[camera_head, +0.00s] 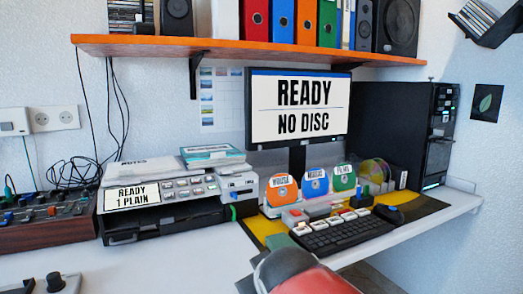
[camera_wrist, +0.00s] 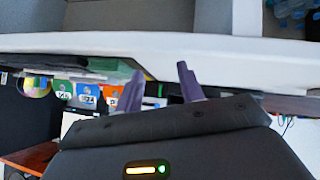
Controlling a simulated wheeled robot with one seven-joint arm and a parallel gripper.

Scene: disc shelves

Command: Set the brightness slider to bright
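I cannot make out a slider marked for brightness in either view. A grey control box with dark knobs (camera_head: 52,284) is cut off at the lower left corner of the head view. A mixer-like panel with small coloured controls (camera_head: 45,218) stands at the left of the desk. The monitor (camera_head: 300,107) reads "READY / NO DISC". In the wrist view, my gripper (camera_wrist: 163,84) has its two fingers apart with nothing between them, near the desk edge (camera_wrist: 110,42). The picture there looks upside down. The red and grey shape at the bottom of the head view is my arm.
A printer (camera_head: 165,206) showing "READY / 1 PLAIN" stands left of several labelled discs (camera_head: 316,184). A keyboard (camera_head: 343,232) lies in front of the discs. A black computer tower (camera_head: 400,135) stands at the right. An orange shelf (camera_head: 230,48) hangs above. The front left desk is mostly bare.

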